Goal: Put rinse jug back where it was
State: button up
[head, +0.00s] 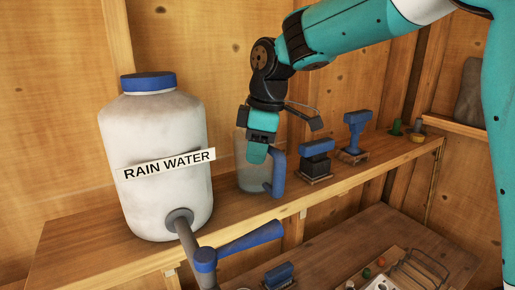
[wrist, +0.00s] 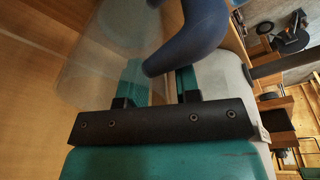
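The rinse jug (head: 248,178) is a clear, greyish vessel with a thick blue handle. It appears upright on the wooden shelf, right of the rain water tank.
The white rain water tank (head: 155,195), with a blue-levered tap (head: 240,243), stands close at the left. Blue-topped tools (head: 318,158) and (head: 356,130) stand on wooden bases to the right. Small pots (head: 416,132) sit further along. A lower bench holds a tray (head: 385,284).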

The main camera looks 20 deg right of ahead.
notch_tip(320, 180, up, 12)
jog(key=s+d, duration=0.1)
jog(key=shift+s+d+p, duration=0.15)
jog(key=shift+d+p, duration=0.15)
jog(key=shift+d, duration=0.1)
dwell(0.4)
